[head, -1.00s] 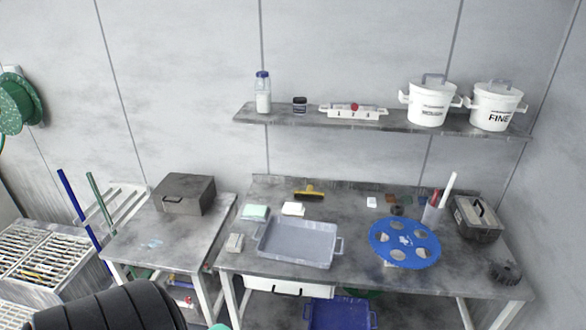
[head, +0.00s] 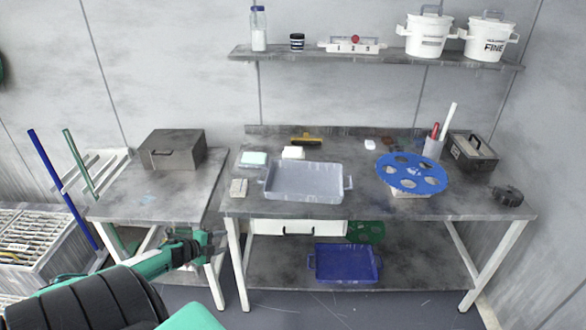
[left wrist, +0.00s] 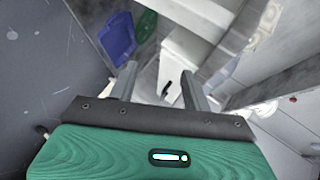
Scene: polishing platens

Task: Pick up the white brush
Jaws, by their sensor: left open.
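I cannot pick out the white brush for sure. A pale off-white block (head: 239,187) lies at the bench's left front, and a white block (head: 293,152) lies behind the grey tray. A long white stick (head: 448,122) stands in a cup at the back right. My left gripper (head: 214,241) is low, in front of the gap between side table and bench, below the bench top. In the left wrist view its two fingers (left wrist: 156,82) are apart with nothing between them. My right gripper does not show.
The bench (head: 330,213) carries a grey tray (head: 304,194), a blue perforated disc (head: 411,172) and a dark toolbox (head: 471,150). A blue tray (head: 345,264) sits on its lower shelf. A grey case (head: 172,151) stands on the side table. White pots (head: 427,36) stand on the wall shelf.

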